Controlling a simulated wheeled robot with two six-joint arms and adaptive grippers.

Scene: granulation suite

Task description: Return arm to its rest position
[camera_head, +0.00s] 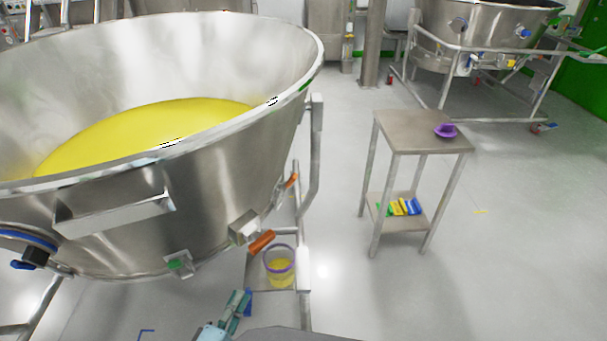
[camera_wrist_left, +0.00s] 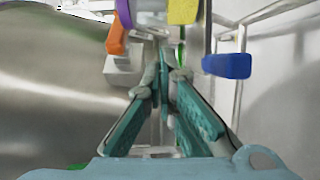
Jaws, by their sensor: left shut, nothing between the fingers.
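My left gripper (camera_head: 240,298) shows at the bottom of the head view, low in front of the large steel bowl. In the left wrist view my left gripper (camera_wrist_left: 166,78) has its teal-padded fingers drawn together at the tips, with nothing between them. A clear container (camera_head: 279,268) with yellow contents and a purple rim stands just beyond it on a small ledge of the bowl's frame. My right gripper is in neither view.
The large steel bowl (camera_head: 220,190) holding yellow material fills the left, with orange handles (camera_head: 262,242) near the gripper. A steel side table (camera_head: 415,128) carries a purple item (camera_head: 445,131); coloured items (camera_head: 405,207) lie on its lower shelf. Floor between is clear.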

